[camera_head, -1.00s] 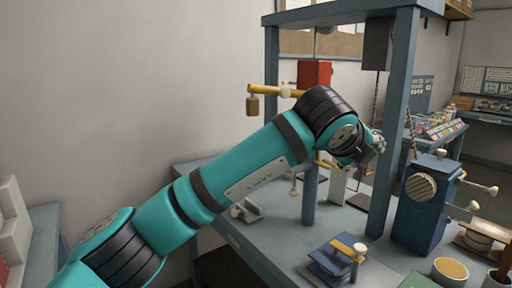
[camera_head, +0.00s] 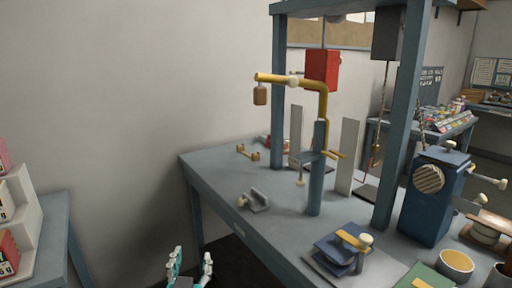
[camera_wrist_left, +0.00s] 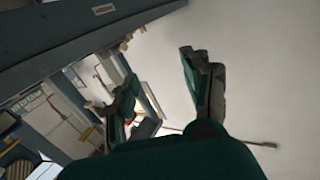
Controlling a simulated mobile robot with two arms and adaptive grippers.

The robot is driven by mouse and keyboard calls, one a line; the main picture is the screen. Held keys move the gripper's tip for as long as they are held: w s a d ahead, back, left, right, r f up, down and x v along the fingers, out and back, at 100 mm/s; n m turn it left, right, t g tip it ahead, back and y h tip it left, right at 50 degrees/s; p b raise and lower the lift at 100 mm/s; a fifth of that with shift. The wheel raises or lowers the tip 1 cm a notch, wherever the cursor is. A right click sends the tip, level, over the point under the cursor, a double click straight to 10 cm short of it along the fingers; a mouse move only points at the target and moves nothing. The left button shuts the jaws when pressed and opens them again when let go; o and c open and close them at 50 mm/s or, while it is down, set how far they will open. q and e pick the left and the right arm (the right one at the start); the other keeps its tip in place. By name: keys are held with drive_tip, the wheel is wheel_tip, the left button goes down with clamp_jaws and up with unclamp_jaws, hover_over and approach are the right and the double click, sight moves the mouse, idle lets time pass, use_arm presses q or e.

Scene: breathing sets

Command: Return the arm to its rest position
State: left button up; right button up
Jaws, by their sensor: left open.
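My left gripper (camera_head: 192,264) shows at the bottom edge of the head view, left of the grey workbench (camera_head: 215,170) and apart from it. Its two fingers point up and are spread with nothing between them. The rest of the left arm is below the picture. In the left wrist view the gripper (camera_wrist_left: 158,78) has its fingers apart, with the wall and tilted room behind them. My right gripper is not in view.
A blue-grey frame (camera_head: 400,140) stands on the bench with a red block (camera_head: 321,68) and a yellow bracket (camera_head: 292,82). A blue machine (camera_head: 435,198) is at right. White stepped shelves (camera_head: 22,215) stand far left. Floor space lies between the tables.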

use_arm(q)
drive_tip(key=s+a+f+g, duration=0.35)
drive_tip(key=s+f, duration=0.25)
drive_tip(key=f, duration=0.2)
drive_tip(key=s+a+f+g, duration=0.2)
drive_tip(key=s+f+g, duration=0.2)
drive_tip(key=s+f, duration=0.25)
drive_tip(key=s+f+m+g+h, duration=0.1)
drive_tip(key=s+f+g, duration=0.25)
drive_tip(key=s, duration=0.55)
drive_tip(key=s+f+m+g, duration=0.1)
drive_tip(key=s+f+g, duration=0.3)
drive_tip(key=s, duration=0.5)
drive_tip(key=s+f+p+x, duration=0.1)
drive_tip(key=s+x, duration=0.2)
drive_tip(key=x, duration=0.8)
drive_tip(key=s+p+x, duration=0.2)
drive_tip(key=x, duration=1)
drive_tip(key=s+a+f+g+p, duration=0.1)
drive_tip(key=s+a+f+p, duration=0.1)
drive_tip(key=s+f, duration=1.3)
drive_tip(key=shift+s+a+g, duration=0.3)
drive_tip(key=shift+s+a, duration=0.3)
drive_tip(key=shift+s, duration=0.55)
